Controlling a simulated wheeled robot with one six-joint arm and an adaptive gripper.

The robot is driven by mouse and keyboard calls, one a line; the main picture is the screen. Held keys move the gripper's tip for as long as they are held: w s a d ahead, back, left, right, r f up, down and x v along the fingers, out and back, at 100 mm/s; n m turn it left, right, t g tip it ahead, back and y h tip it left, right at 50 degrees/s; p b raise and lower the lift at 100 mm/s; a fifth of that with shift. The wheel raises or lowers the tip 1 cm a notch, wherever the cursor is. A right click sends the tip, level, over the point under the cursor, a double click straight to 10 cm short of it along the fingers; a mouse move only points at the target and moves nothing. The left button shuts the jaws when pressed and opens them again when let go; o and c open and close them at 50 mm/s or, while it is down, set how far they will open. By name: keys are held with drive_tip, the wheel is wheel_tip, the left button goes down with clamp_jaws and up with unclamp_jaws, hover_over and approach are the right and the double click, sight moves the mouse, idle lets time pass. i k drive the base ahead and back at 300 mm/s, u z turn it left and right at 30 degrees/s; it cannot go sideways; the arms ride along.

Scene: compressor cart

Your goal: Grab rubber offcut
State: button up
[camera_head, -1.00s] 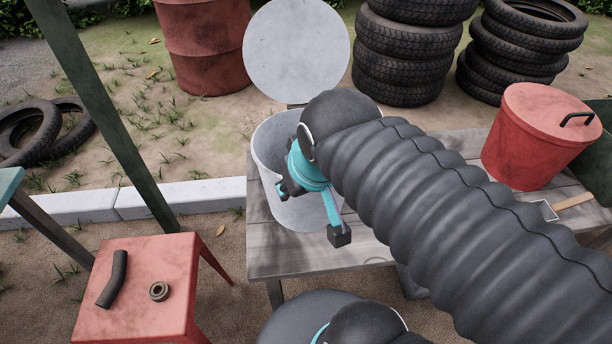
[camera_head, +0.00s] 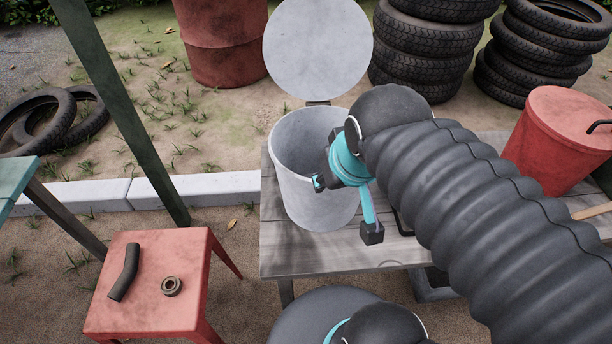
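A short dark grey, slightly bent piece of rubber (camera_head: 124,272), which looks like the offcut, lies on the left part of a red stool top (camera_head: 150,312). My gripper (camera_head: 346,207) has teal parts and black fingertips. It is over the right front side of an open grey metal bin (camera_head: 302,205), well to the right of the rubber piece and apart from it. Its two fingertips are spread, with nothing seen between them. The inner side of the gripper is partly hidden by my arm.
A small dark ring (camera_head: 171,286) lies right of the rubber piece on the stool. The bin stands on a wooden table (camera_head: 280,262), its round lid (camera_head: 318,48) raised behind. A red lidded bin (camera_head: 553,142) is at right. A green post (camera_head: 125,110) rises behind the stool.

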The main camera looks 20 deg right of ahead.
sight(117, 293)
drive_tip(key=k, duration=1.25)
drive_tip(key=u, duration=1)
drive_tip(key=i, duration=0.95)
drive_tip(key=u, duration=2)
drive_tip(key=k, duration=0.65)
drive_tip(key=z, duration=0.55)
drive_tip(key=i, duration=0.5)
